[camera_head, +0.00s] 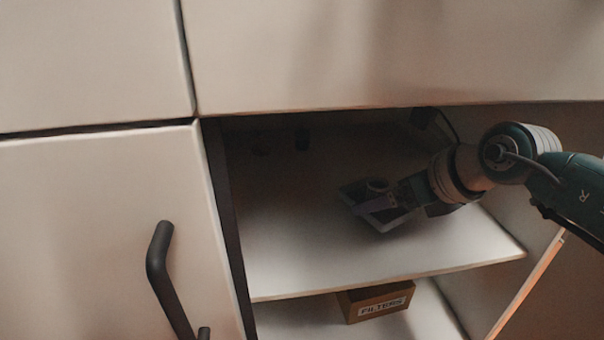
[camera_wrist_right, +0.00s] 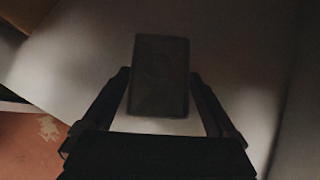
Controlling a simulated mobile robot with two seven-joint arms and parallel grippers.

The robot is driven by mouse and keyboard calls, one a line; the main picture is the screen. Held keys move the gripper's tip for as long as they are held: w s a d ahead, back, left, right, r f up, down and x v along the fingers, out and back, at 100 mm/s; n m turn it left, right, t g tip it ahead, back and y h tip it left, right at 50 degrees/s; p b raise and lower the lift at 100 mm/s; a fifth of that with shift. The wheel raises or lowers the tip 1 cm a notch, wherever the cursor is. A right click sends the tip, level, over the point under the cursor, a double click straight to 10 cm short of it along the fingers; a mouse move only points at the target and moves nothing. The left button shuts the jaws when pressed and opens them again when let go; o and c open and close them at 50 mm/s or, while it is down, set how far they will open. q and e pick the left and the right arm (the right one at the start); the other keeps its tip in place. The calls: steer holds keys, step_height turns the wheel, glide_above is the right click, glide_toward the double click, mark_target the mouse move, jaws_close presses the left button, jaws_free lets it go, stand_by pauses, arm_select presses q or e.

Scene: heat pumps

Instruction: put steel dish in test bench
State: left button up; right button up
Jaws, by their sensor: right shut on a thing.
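My right gripper (camera_head: 388,200) reaches into the open cabinet from the right, above the upper shelf (camera_head: 300,255). It is shut on a dark, square-looking dish (camera_head: 380,222), which I take for the steel dish. In the right wrist view the dish (camera_wrist_right: 158,85) is a dark rectangle between the two fingers. In the head view it looks tilted; shadow hides whether it touches the shelf. My left gripper is not in view. I cannot make out the test bench.
A cardboard box marked FILTERS (camera_head: 378,302) stands on the shelf below. A closed door with a dark handle (camera_head: 160,265) is at the left. Dark small items (camera_head: 301,140) sit at the back of the cabinet. The front left of the upper shelf is clear.

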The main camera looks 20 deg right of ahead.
step_height(320, 180, down, 3)
steer(key=shift+r+b, duration=0.1)
steer(key=shift+b, duration=0.75)
steer(key=shift+r, duration=0.15)
steer(key=shift+f, duration=0.2)
steer(key=o, duration=1.4)
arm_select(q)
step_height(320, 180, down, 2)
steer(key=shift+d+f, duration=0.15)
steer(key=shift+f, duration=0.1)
arm_select(e)
steer(key=shift+r+p, duration=0.35)
steer(key=p+v, duration=0.5)
steer(key=v, duration=0.1)
steer(key=shift+s+r+p, duration=0.15)
steer(key=shift+s+p, duration=0.15)
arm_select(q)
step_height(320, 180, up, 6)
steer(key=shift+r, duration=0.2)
arm_select(e)
steer(key=shift+s+r, duration=0.2)
steer(key=shift+s, duration=0.1)
